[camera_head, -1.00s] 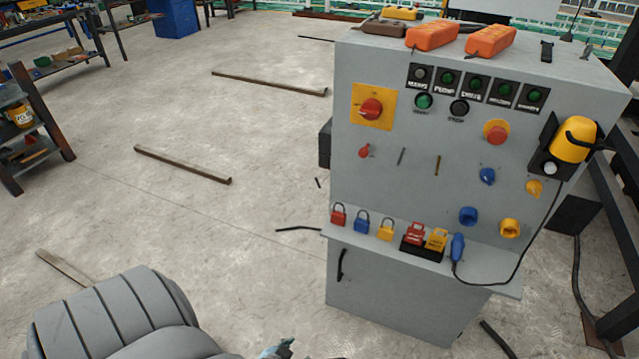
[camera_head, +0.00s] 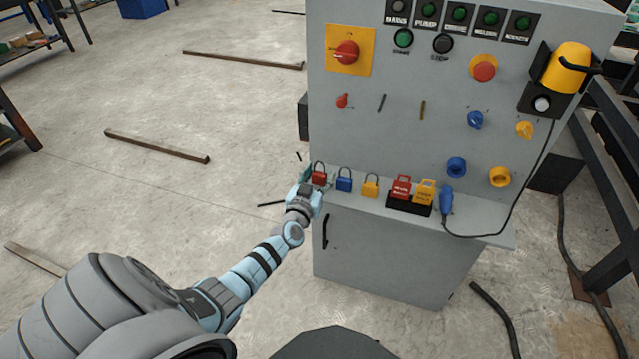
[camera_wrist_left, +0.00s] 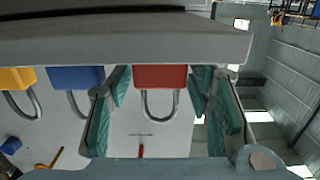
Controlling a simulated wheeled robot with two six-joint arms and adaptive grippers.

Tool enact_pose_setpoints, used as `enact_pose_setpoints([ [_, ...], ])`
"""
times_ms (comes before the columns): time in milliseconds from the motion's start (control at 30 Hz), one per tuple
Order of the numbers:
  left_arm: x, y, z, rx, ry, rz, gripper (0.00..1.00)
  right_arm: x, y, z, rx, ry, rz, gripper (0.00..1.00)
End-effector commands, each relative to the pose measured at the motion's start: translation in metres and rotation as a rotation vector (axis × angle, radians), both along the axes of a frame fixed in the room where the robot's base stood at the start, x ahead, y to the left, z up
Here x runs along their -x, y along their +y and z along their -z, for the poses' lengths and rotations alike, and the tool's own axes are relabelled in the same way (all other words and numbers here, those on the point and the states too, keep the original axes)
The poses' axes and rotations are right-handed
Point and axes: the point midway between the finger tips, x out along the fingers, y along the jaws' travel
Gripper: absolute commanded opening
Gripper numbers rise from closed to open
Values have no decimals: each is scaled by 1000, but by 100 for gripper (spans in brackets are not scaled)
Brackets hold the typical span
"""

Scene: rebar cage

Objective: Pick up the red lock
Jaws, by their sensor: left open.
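The red lock (camera_head: 319,174) stands upright on the ledge (camera_head: 455,218) of the grey cabinet, at its left end. My left gripper (camera_head: 311,181) is right at it in the head view, its fingers partly hidden by the wrist. In the left wrist view, which looks upside down, the red lock (camera_wrist_left: 160,78) lies between the two open teal fingers of the left gripper (camera_wrist_left: 163,95), with gaps showing on both sides. Its metal shackle hangs downward in that view. My right gripper is in neither view.
A blue lock (camera_head: 345,180) and a yellow lock (camera_head: 371,186) stand right of the red one. A black holder (camera_head: 408,206) with red and yellow tags and a blue plug (camera_head: 446,199) follow. The cabinet front (camera_head: 380,260) drops below the ledge.

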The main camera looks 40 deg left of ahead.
Motion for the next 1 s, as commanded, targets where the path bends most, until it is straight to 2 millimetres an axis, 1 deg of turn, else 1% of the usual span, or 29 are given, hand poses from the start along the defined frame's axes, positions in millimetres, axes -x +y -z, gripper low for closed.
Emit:
enact_pose_setpoints([
  [33,-5,2,4,0,0,0,47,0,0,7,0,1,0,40],
  [233,-6,2,1,0,1,1,47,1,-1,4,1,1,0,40],
  [267,-6,2,1,0,1,1,43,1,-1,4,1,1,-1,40],
  [400,-6,2,1,0,1,1,21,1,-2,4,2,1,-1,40],
  [500,-6,2,1,0,1,1,6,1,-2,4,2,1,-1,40],
  [700,-5,2,1,0,1,1,6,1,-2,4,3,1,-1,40],
  [800,-6,2,-2,0,1,1,6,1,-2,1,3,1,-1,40],
  [933,-6,1,-15,-1,1,2,6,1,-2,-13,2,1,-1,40],
  [1000,-6,1,-28,0,1,3,6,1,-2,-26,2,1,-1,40],
])
